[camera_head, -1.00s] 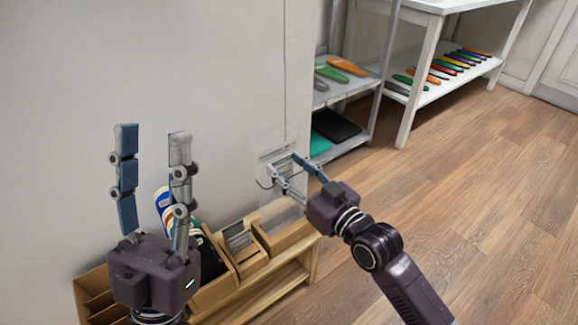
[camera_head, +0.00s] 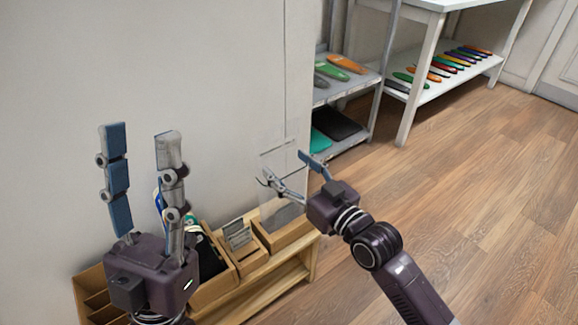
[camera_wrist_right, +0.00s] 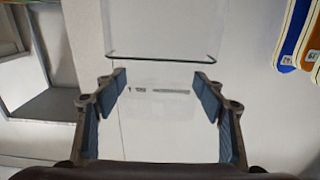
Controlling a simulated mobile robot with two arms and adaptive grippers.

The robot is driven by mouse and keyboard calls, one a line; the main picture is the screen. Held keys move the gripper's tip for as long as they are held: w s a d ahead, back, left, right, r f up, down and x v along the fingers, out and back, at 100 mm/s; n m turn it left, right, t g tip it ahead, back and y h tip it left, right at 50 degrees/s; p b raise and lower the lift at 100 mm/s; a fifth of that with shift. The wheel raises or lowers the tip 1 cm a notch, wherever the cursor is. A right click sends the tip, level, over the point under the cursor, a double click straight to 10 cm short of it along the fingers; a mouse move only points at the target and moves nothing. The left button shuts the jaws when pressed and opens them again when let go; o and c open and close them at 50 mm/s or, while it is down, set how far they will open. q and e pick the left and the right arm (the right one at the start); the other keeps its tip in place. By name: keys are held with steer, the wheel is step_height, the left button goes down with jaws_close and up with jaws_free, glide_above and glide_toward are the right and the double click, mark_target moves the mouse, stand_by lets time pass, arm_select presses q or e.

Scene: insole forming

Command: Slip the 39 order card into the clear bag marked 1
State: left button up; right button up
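The clear bag (camera_head: 284,213) stands upright at the right end of the wooden rack, against the wall, and is hard to make out. In the right wrist view clear sheet material (camera_wrist_right: 160,125) with small dark print lies between and beyond my fingers; the print seems to start with a 1. My right gripper (camera_head: 283,169) is open in front of the bag's upper part, and its fingers also stand apart in the wrist view (camera_wrist_right: 160,84). I cannot make out the 39 order card. My left gripper (camera_head: 140,134) is open, empty and pointing up, left of the bag.
The wooden rack (camera_head: 262,289) stands low by the wall; one compartment holds grey cards (camera_head: 237,235). Blue and white items stand behind my left gripper. A metal shelf (camera_head: 345,90) and a white table (camera_head: 420,95) with coloured insoles are behind. Floor to the right is clear.

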steer(key=v, duration=1.2)
steer(key=shift+s, duration=0.1)
stand_by(0.7)
